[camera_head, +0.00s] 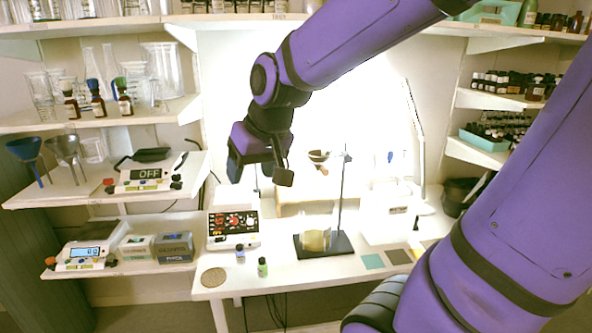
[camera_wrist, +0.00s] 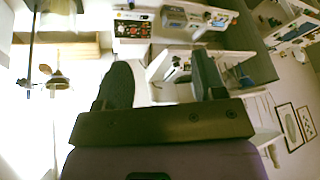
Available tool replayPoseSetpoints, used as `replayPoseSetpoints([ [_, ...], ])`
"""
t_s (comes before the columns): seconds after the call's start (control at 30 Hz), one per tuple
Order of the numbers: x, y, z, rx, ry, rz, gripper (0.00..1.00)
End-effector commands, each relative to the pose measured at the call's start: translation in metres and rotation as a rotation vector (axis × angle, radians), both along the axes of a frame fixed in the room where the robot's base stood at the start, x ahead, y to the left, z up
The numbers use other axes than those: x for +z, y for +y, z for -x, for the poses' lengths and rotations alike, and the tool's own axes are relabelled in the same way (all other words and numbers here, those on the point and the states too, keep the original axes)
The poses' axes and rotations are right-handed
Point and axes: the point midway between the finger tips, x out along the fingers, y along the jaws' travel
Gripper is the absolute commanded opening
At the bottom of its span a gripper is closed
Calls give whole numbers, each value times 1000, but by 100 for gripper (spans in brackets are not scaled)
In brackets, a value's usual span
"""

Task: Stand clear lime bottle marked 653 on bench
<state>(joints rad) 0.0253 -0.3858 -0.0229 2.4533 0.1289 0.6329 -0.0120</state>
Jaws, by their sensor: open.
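A small lime-green bottle with a dark cap (camera_head: 262,267) stands upright on the front edge of the white bench (camera_head: 300,278). Any number on it is too small to read. A small clear bottle with a bluish label (camera_head: 240,254) stands just behind and left of it. My gripper (camera_head: 260,176) is open and empty, high above the bench and well above both bottles. In the wrist view its two fingers (camera_wrist: 163,82) are spread with nothing between them. I cannot make out the lime bottle in that view.
A control box (camera_head: 233,229) and a stand with a glass vessel (camera_head: 322,243) are on the bench. A round cork mat (camera_head: 213,277) lies at the front left. Brown dropper bottles (camera_head: 97,98) stand on the left shelf. Bare bench lies right of the lime bottle.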

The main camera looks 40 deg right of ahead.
Motion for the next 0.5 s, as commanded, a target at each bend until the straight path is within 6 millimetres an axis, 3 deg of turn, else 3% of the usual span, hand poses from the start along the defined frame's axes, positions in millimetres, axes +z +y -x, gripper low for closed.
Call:
replayPoseSetpoints([
  [0.1,18,4,37,36,-13,29,63],
  [0.3,34,5,91,77,-19,79,63],
  [0.5,38,4,119,93,-18,110,63],
])
